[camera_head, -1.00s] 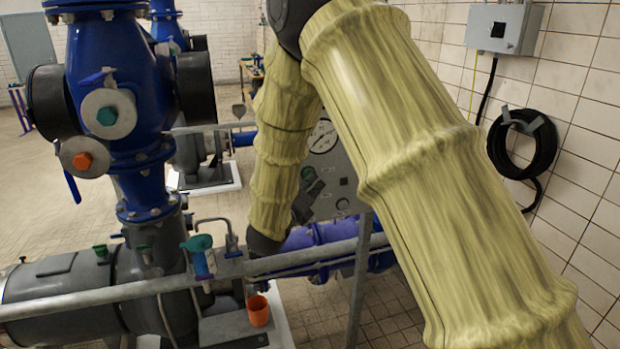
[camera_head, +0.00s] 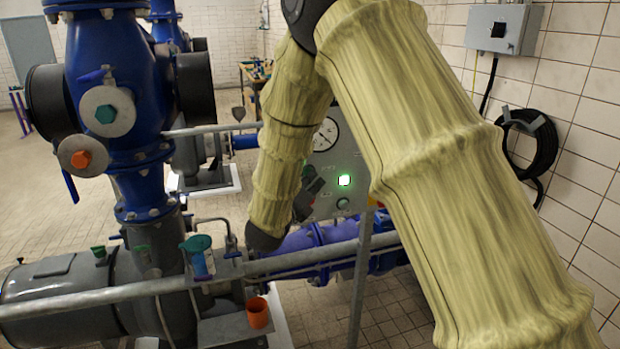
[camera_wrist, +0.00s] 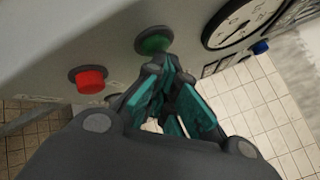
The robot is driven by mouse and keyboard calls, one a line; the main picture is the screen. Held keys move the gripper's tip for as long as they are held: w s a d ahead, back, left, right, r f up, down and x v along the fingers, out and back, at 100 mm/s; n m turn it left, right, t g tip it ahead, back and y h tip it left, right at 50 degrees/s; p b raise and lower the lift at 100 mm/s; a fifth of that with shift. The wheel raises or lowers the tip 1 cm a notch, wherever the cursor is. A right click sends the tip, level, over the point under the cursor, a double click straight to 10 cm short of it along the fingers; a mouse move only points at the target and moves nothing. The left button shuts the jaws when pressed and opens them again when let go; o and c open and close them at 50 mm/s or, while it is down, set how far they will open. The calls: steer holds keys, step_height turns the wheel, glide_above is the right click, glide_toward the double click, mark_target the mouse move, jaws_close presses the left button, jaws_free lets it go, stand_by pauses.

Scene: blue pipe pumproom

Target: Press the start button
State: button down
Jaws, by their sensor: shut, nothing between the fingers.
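The grey control panel (camera_head: 328,203) stands behind my arm in the head view. It carries a brightly lit green lamp (camera_head: 345,180) and a dim green button (camera_head: 342,203) below it. In the wrist view a dark green round button (camera_wrist: 153,42) and a red button (camera_wrist: 90,78) sit on the panel face. My gripper (camera_wrist: 168,68) is shut and empty, its fingertips just in front of the green button; I cannot tell whether they touch it. In the head view my gripper (camera_head: 312,187) is partly hidden by my arm, left of the lamp.
A pressure gauge (camera_head: 325,135) sits on the panel's upper part. A grey rail (camera_head: 110,297) crosses the front, with blue pipework (camera_head: 310,240) behind it. A coiled black hose (camera_head: 533,150) hangs on the right wall.

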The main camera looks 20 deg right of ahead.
steer(key=shift+s+b, duration=0.3)
steer(key=shift+s+d+b, duration=0.15)
steer(key=shift+s+b, duration=1.7)
steer(key=shift+s, duration=1.1)
steer(key=s+f+n+g+y, duration=0.1)
steer(key=s+f+n+y, duration=0.4)
steer(key=f, duration=0.7)
steer(key=s+f+n+g+y, duration=0.1)
steer(key=s+f+n+g, duration=0.1)
steer(key=f+n, duration=0.8)
steer(key=s+f+n+g+y, duration=0.1)
steer(key=s+f+n+y, duration=0.25)
steer(key=f, duration=1.05)
steer(key=s+f+n+g+y, duration=0.1)
steer(key=s+f+n+g, duration=0.2)
steer(key=s, duration=0.8)
steer(key=s+f+n+g+y, duration=0.1)
steer(key=s+f+n+g, duration=0.2)
steer(key=s+f+n, duration=0.4)
steer(key=s+f+n+g+y, duration=0.1)
steer(key=s+f+n+g, duration=0.2)
steer(key=s, duration=1.3)
step_height(320, 180, down, 6)
steer(key=n, duration=0.3)
steer(key=shift+s+r+g+y, duration=0.2)
steer(key=shift+s+g+y, duration=0.1)
steer(key=shift+s+y, duration=0.05)
